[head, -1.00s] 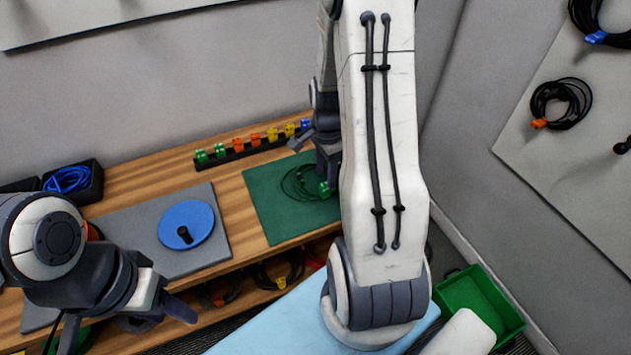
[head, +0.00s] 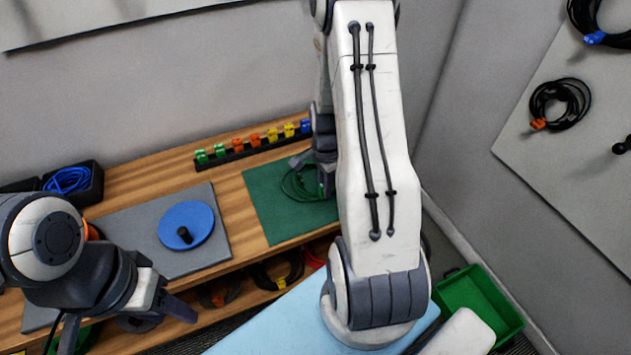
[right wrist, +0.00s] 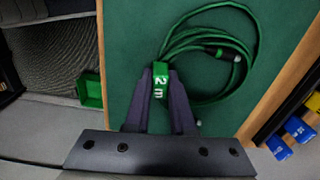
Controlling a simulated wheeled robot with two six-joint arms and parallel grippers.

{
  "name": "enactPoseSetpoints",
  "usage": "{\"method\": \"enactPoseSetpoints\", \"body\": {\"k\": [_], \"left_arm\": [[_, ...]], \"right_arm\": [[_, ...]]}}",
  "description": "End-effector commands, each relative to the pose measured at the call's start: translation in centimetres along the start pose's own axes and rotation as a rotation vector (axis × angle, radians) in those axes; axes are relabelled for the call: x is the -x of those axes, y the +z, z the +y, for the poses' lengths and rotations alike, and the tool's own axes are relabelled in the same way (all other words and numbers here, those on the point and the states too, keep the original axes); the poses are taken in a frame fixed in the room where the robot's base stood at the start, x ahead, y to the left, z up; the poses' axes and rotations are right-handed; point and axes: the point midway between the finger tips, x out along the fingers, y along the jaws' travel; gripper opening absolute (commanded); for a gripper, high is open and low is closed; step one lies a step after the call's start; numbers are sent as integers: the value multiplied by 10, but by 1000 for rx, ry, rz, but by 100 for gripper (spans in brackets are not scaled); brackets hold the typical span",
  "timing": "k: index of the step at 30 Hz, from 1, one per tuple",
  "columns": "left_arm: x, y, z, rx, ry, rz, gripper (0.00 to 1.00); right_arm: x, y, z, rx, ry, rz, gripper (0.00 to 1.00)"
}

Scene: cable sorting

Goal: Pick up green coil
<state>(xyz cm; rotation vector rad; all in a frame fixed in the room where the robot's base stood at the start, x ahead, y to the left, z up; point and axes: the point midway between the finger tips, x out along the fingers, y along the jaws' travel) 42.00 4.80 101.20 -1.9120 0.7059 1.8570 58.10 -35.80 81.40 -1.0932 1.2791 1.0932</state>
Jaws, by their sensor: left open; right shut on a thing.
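The green coil (head: 295,185) lies on the dark green mat (head: 263,205) on the wooden bench. In the right wrist view the coil (right wrist: 247,60) spreads in loops up and to the right of my gripper, with a dark connector on it. My right gripper (right wrist: 160,82) is shut on the coil's green tag (right wrist: 160,88), which carries white lettering reading "2 m". In the head view my right gripper (head: 324,178) is at the mat's right part, partly hidden by my arm. My left gripper (head: 182,300) is open and empty, low at the left in front of the bench.
A rack (head: 245,150) of coloured clips stands behind the mat. A grey mat with a blue disc (head: 186,225) lies to the left, and a black bin (head: 72,182) holds blue cable. A green crate (head: 505,318) stands at lower right.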

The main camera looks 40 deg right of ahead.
Motion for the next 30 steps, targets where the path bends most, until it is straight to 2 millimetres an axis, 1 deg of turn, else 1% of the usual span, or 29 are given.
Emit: {"method": "enactPoseSetpoints", "body": {"k": [6,10,14,17,18,24,27,30], "left_arm": [[0,0,0,0,0,0,50],[0,0,0,0,0,0,50],[-1,0,0,0,0,0,50],[-1,0,0,0,0,0,50],[-3,0,0,0,0,0,50],[-4,0,0,0,0,0,50],[-4,0,0,0,0,0,50],[-4,0,0,0,0,0,50]], "right_arm": [[2,0,0,0,-2,1,0],[9,0,-1,0,-3,1,0],[26,0,-1,0,-5,2,0],[46,0,0,0,-6,2,0],[49,1,12,-2,-2,1,0],[76,8,57,-3,-5,2,0],[89,11,77,-2,-4,2,0],[98,13,93,-3,-4,2,0]]}}
